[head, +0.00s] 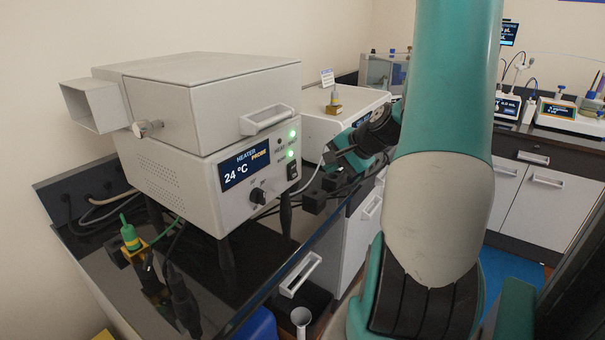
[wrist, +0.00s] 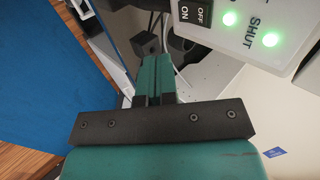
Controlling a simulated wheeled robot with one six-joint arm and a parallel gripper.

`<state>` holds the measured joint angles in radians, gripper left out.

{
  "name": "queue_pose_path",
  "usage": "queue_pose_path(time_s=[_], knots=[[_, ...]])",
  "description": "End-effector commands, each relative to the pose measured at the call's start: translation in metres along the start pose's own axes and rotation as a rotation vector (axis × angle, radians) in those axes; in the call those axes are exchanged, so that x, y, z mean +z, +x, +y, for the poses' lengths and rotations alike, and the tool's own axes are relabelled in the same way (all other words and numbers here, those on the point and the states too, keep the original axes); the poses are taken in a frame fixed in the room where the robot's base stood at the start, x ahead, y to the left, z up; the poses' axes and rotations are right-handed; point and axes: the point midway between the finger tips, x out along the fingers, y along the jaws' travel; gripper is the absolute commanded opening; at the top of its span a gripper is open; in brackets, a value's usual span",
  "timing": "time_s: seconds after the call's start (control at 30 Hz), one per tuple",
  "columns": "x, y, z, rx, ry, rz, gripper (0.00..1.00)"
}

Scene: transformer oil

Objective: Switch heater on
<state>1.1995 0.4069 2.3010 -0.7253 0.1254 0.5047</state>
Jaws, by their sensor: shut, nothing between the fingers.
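The heater (head: 210,185) is a pale grey box on legs at the left of the head view. Its display (head: 245,168) reads HEATER PROBE and 24 °C. A black knob (head: 258,195) is below the display. A black rocker switch (head: 293,171) is at the panel's right edge, and two green lights above it are lit. In the wrist view the switch (wrist: 194,13) shows OFF and ON, beside the lit lights and the word SHUT. My gripper (head: 330,160) is shut and empty, right of the panel. In the wrist view its fingertips (wrist: 154,60) are apart from the switch.
A second white unit (head: 340,120) stands behind my gripper. A green-topped probe or clamp (head: 130,238) and cables are on the dark bench below the heater. The heater's front handle (head: 268,120) sticks out above the panel.

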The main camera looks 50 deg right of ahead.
Motion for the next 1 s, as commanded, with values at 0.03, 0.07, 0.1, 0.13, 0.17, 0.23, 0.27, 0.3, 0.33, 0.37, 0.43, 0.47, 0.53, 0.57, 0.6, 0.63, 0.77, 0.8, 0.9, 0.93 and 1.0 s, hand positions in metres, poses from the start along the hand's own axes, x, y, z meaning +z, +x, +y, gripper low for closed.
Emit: queue_pose_path(time_s=[0.03, 0.07, 0.1, 0.13, 0.17, 0.23, 0.27, 0.3, 0.33, 0.37, 0.43, 0.47, 0.53, 0.57, 0.6, 0.63, 0.77, 0.8, 0.9, 0.93, 1.0], knots=[[0.001, 0.010, -0.002, 0.002, 0.000, -0.008, 0.00], [0.002, 0.017, -0.001, 0.002, 0.000, -0.007, 0.00], [0.002, 0.026, -0.001, 0.003, 0.000, -0.007, 0.00], [0.002, 0.032, -0.001, 0.003, 0.000, -0.008, 0.00], [0.002, 0.039, -0.002, 0.002, 0.000, -0.007, 0.00], [0.002, 0.054, -0.002, 0.003, 0.000, -0.007, 0.00], [0.001, 0.060, -0.002, 0.002, 0.000, -0.006, 0.00], [0.001, 0.068, -0.001, 0.003, 0.000, -0.005, 0.00], [0.002, 0.072, -0.003, 0.002, -0.002, -0.005, 0.00], [0.001, 0.074, -0.009, 0.001, -0.004, -0.004, 0.00], [0.001, 0.082, -0.016, 0.001, -0.003, -0.003, 0.00], [0.001, 0.085, -0.018, 0.001, -0.003, -0.003, 0.00], [0.001, 0.091, -0.022, 0.002, -0.003, -0.001, 0.00], [0.001, 0.093, -0.023, 0.001, -0.002, -0.001, 0.00], [0.001, 0.095, -0.024, 0.001, -0.001, 0.000, 0.00], [0.001, 0.097, -0.025, 0.001, -0.002, 0.000, 0.00], [0.001, 0.100, -0.026, 0.001, -0.001, 0.000, 0.00], [0.000, 0.100, -0.025, 0.001, -0.001, 0.001, 0.00], [0.000, 0.100, -0.025, 0.001, -0.001, 0.001, 0.00], [0.000, 0.100, -0.025, 0.001, -0.001, 0.001, 0.00], [0.001, 0.100, -0.025, 0.001, -0.001, 0.000, 0.00]])
